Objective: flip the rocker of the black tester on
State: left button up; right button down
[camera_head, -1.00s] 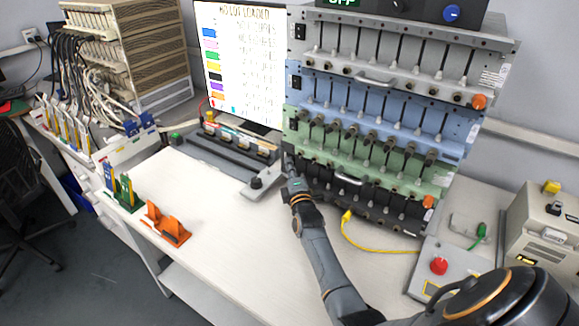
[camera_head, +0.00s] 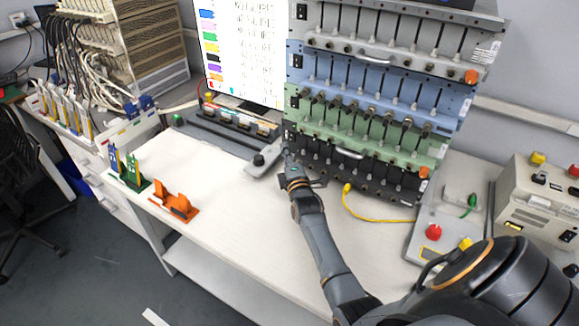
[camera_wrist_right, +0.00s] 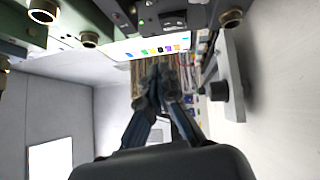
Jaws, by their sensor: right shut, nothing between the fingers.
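The black tester (camera_head: 345,178) is the bottom unit of the stack, under the green one. My right gripper (camera_head: 287,153) is at the black tester's left front end, low over the table. Its fingers are shut and empty, and they also show in the right wrist view (camera_wrist_right: 160,82). The black tester's dark front (camera_wrist_right: 170,12) shows at the top of the wrist view, apart from the fingertips there. The rocker's position cannot be made out; the gripper is close to that end. Whether the fingers touch the tester cannot be told. My left gripper is out of view.
A grey box with a black knob (camera_head: 258,160) stands just left of the gripper. The green tester (camera_head: 380,135) is above. A yellow cable (camera_head: 352,208) lies right of my forearm. An orange stand (camera_head: 176,207) is at the left; the table between is clear.

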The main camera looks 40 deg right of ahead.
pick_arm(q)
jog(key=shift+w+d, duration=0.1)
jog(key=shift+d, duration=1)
pick_arm(e)
jog(key=v, duration=0.7)
jog(key=shift+s+r, duration=0.35)
jog(key=shift+r, duration=0.25)
